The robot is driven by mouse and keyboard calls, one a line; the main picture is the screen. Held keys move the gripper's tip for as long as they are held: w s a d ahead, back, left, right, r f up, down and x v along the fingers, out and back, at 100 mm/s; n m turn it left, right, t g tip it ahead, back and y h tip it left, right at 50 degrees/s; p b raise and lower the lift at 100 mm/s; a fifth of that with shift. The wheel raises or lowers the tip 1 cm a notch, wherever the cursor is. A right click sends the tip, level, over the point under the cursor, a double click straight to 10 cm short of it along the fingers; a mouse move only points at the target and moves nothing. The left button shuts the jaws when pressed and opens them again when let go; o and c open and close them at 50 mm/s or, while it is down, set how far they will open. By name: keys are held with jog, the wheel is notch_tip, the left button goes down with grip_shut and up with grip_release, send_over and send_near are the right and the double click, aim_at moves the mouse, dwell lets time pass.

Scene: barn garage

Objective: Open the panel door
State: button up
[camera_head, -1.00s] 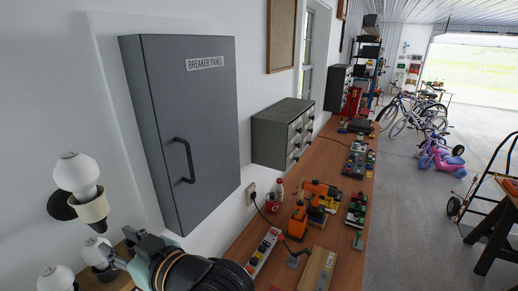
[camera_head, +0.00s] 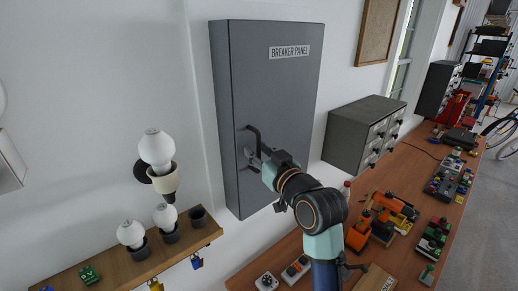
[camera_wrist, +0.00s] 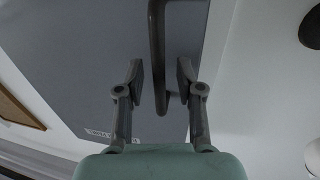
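The grey breaker panel door (camera_head: 280,100) is on the wall and looks shut. It carries a "BREAKER PANEL" label and a dark vertical bar handle (camera_head: 253,133) near its left edge. My gripper (camera_head: 249,159) is at the lower part of this handle. In the wrist view, my gripper (camera_wrist: 161,80) is open, with one finger on each side of the handle (camera_wrist: 157,45). Gaps show between the bar and both fingers. The door's face (camera_wrist: 95,70) fills much of that view, with its label upside down.
A wooden shelf (camera_head: 150,268) with light bulbs is at lower left, below a wall-mounted bulb (camera_head: 157,150). A cluttered workbench (camera_head: 408,180) runs below. The wall left of the panel is mostly bare.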

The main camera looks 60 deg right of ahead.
jog(key=shift+w+d, duration=0.1)
grip_shut()
dwell(0.4)
